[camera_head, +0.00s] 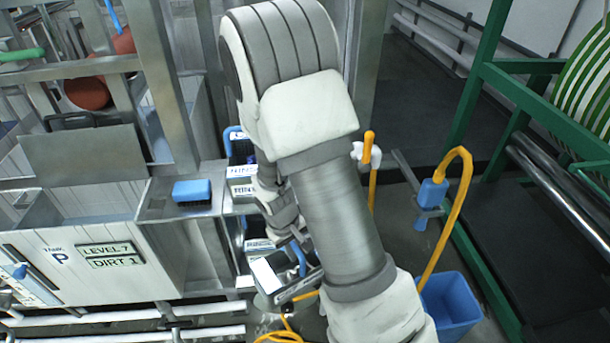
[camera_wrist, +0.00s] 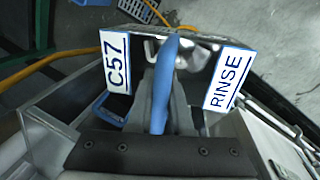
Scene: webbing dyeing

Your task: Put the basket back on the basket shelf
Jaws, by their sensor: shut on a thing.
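The basket (camera_head: 300,286) is a small grey metal box with a blue handle (camera_wrist: 161,90). My gripper (camera_wrist: 158,105) is shut on that handle, which runs between the fingers in the wrist view. White plates reading C57 and RINSE show on either side of the handle there. In the head view my gripper (camera_head: 293,228) is low beside the bench end, partly hidden by my arm, with the basket below it. The basket shelf seems to be the narrow rack with label plates (camera_head: 241,180) at the bench end. My arm hides much of it, and I cannot tell whether the basket touches it.
A steel tank (camera_head: 95,225) with LEVEL 7 and DIRT 1 labels stands at left, with a blue brush (camera_head: 192,190) on its ledge. A blue bucket (camera_head: 452,303) and yellow hose (camera_head: 458,205) are at right, before a green frame (camera_head: 470,95). White pipes (camera_head: 120,318) run low at left.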

